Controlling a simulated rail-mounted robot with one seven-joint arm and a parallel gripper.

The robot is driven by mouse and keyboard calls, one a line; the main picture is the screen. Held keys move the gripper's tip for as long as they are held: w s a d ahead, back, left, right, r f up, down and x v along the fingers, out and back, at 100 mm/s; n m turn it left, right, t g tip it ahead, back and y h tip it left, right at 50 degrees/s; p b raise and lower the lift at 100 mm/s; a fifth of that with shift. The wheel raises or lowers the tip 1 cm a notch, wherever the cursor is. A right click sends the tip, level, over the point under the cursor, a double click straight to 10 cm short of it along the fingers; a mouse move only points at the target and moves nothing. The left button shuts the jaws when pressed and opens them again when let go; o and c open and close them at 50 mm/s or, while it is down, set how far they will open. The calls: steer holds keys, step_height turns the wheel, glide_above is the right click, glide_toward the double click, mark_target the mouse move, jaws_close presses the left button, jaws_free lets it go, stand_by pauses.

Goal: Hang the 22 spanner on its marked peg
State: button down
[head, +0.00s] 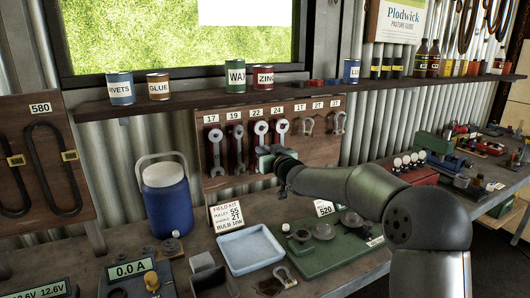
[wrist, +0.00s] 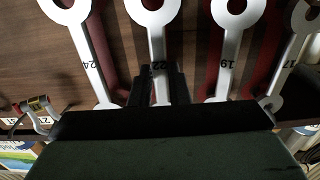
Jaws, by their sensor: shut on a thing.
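The 22 spanner (head: 261,129) stands upright, ring end up, under the 22 label on the brown tool board (head: 323,152). My gripper (head: 272,157) is in front of the board, shut on its shaft. In the wrist view the board appears upside down, and the dark fingers (wrist: 158,88) close on both sides of the spanner marked 22 (wrist: 157,42). Its ring lies over its place on the board. I cannot tell whether the peg passes through the ring. My gripper hides the spanner's lower end.
The 19 spanner (head: 238,134) and 24 spanner (head: 282,127) hang close on either side, with the 17 spanner (head: 216,136) at the left. Shackles (head: 338,123) hang at the right. A shelf of tins (head: 236,77) runs above; a blue tray (head: 251,250) lies on the bench below.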

steer(key=c, duration=1.3)
jaws_free()
steer(key=b+v, duration=0.3)
steer(key=v, duration=1.4)
steer(key=s+d+f+m+g+h, duration=0.45)
steer(key=s+d+f+h, duration=0.5)
steer(key=s+f, duration=0.3)
steer(key=s+d+f+g, duration=0.1)
steer(key=s+f+g, duration=0.3)
steer(key=s, duration=0.8)
steer(key=s+d+f+m+g, duration=0.1)
steer(key=s+f+g, duration=0.4)
steer(key=s, duration=0.7)
steer(key=shift+s+d+f+g, duration=0.15)
steer(key=shift+d+f+g, duration=0.05)
steer(key=shift+d+g, duration=0.4)
steer(key=shift+m, duration=0.25)
